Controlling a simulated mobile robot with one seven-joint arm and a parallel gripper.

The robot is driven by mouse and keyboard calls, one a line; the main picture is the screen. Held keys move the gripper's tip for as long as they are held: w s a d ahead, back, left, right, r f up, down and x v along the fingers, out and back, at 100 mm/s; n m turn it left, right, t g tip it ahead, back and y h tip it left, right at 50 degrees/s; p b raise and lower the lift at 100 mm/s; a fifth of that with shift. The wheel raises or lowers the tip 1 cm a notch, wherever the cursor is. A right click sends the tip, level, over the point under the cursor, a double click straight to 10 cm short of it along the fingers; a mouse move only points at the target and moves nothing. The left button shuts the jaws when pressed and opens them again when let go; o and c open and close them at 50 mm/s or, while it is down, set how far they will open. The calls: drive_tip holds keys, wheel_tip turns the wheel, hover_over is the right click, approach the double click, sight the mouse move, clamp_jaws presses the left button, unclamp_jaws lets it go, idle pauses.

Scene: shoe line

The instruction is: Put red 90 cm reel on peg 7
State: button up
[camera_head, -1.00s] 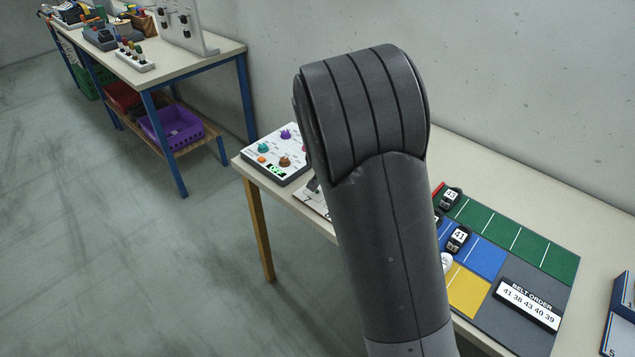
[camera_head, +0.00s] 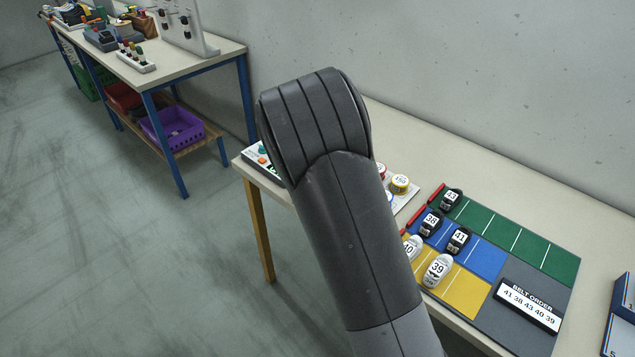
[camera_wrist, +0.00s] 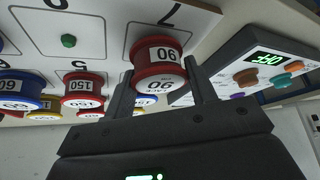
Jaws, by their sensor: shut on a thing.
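In the wrist view the red reel (camera_wrist: 159,53), its label reading 90, sits between the two fingers of my gripper (camera_wrist: 159,70). The fingers are shut on it. The reel overlaps the outlined square marked 7 on the white peg board (camera_wrist: 108,38). Peg 7 itself is hidden by the reel, so I cannot tell whether the reel is on it or above it. In the head view my arm hides the gripper and the held reel.
A bare green peg (camera_wrist: 68,41) stands beside square 7. A red 150 reel (camera_wrist: 83,90) and a blue 60 reel (camera_wrist: 20,90) stand on the board. A control box (camera_wrist: 255,65) with knobs is close on the right. Shoes stand on a coloured mat (camera_head: 515,235).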

drive_tip(key=shift+f, duration=0.45)
drive_tip(key=o, duration=1)
drive_tip(key=shift+c, duration=0.2)
drive_tip(key=shift+r, duration=0.1)
drive_tip(key=shift+r, duration=0.25)
drive_tip(key=v, duration=1.2)
drive_tip(key=s+d+r+y, duration=0.1)
drive_tip(key=s+d+r, duration=0.45)
drive_tip(key=s, duration=0.25)
drive_tip(key=s+d+r+y, duration=0.1)
drive_tip(key=s+d+r, duration=0.4)
drive_tip(key=s+r, duration=0.15)
drive_tip(key=s+d+r+n, duration=0.2)
drive_tip(key=s+d, duration=0.1)
drive_tip(key=s, duration=1.4)
drive_tip(key=shift+s+r+n+h, duration=0.2)
drive_tip(key=shift+s+n+h, duration=0.1)
